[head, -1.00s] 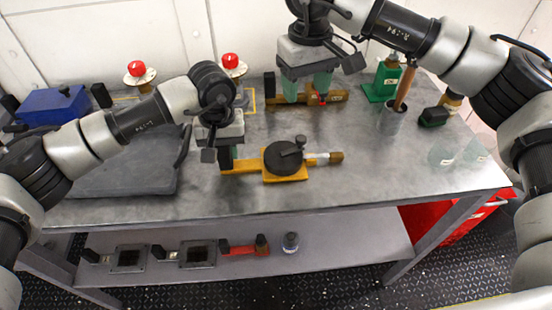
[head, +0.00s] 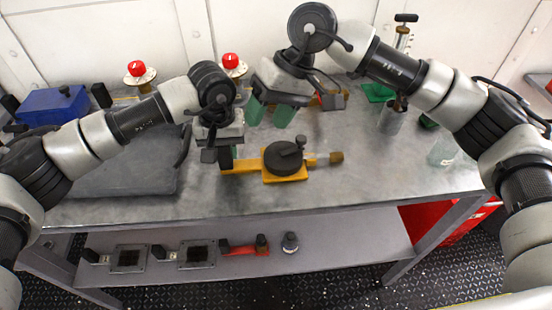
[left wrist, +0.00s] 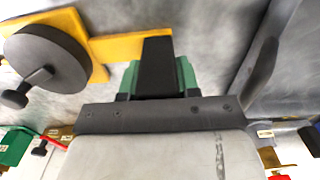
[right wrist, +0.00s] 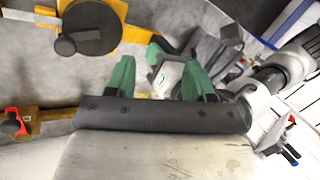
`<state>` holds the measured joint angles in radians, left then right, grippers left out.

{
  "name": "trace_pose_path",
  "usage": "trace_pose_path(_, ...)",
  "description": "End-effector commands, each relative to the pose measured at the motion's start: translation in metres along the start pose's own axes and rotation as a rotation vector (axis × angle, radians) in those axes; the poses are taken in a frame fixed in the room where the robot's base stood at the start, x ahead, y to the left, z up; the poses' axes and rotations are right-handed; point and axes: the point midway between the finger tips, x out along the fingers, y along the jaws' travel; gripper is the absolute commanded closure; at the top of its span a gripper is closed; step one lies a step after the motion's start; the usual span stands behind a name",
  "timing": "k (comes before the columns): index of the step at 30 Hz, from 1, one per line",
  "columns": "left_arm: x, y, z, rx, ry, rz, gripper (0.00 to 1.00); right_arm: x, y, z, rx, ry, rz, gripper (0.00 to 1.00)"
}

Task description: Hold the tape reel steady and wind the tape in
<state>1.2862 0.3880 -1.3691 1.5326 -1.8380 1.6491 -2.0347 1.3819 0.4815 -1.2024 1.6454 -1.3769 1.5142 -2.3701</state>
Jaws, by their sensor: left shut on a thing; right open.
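The tape reel is a dark disc (head: 284,157) with a crank and knob, mounted on a yellow frame (head: 245,166) lying on the metal bench. A pale tape with a brown end (head: 336,158) sticks out to its right. My left gripper (head: 225,160) is shut on the frame's black handle, which shows between its green fingers in the left wrist view (left wrist: 157,66). My right gripper (head: 269,113) is open and empty, above and behind the reel, its green fingers pointing down. In the right wrist view the crank knob (right wrist: 65,46) lies left of the open fingers.
A brown block with a red part (right wrist: 12,122) lies behind my right gripper. A dark tray (head: 125,175) and blue box (head: 54,104) are at the left. Red knobs (head: 230,62) stand at the back. A glass jar (head: 442,152) is at the right. The bench front is clear.

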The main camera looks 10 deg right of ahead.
Motion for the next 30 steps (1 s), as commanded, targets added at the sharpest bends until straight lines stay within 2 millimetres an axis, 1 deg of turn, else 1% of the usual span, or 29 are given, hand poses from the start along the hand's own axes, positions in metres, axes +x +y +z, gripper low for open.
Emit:
trace_pose_path(1,0.000,0.000,0.000,-0.001,0.001,0.001,1.00,0.019,-0.010,0.007,0.014,-0.007,-0.123,0.47)
trace_pose_path(3,0.000,0.000,0.000,-0.001,0.001,0.001,1.00,0.035,-0.027,0.015,0.045,0.000,-0.295,0.47)
trace_pose_path(6,0.000,0.000,0.000,-0.001,0.001,0.001,1.00,0.048,-0.048,0.026,0.115,0.012,-0.536,0.47)
trace_pose_path(10,0.000,0.000,0.000,-0.001,0.001,0.001,1.00,0.052,-0.068,0.036,0.250,0.035,-0.836,0.47)
trace_pose_path(12,0.000,0.000,0.000,-0.001,0.001,0.001,1.00,0.049,-0.072,0.040,0.342,0.053,-0.989,0.47)
trace_pose_path(15,0.000,0.000,0.000,-0.001,0.000,0.001,1.00,0.042,-0.071,0.043,0.495,0.082,-1.194,0.47)
trace_pose_path(17,0.000,0.000,0.000,-0.001,0.000,0.001,1.00,0.038,-0.066,0.044,0.598,0.104,-1.309,0.47)
trace_pose_path(20,0.000,0.000,0.000,-0.001,0.000,0.001,1.00,0.031,-0.050,0.046,0.785,0.146,-1.485,0.47)
trace_pose_path(23,0.000,0.000,0.000,-0.001,0.000,0.001,1.00,0.027,-0.025,0.050,0.993,0.197,-1.639,0.47)
trace_pose_path(26,0.000,0.000,0.000,-0.001,0.000,0.001,1.00,0.028,0.006,0.056,1.218,0.258,-1.767,0.47)
trace_pose_path(30,0.000,0.000,0.000,0.000,0.000,0.001,1.00,0.035,0.052,0.073,1.525,0.356,-1.888,0.47)
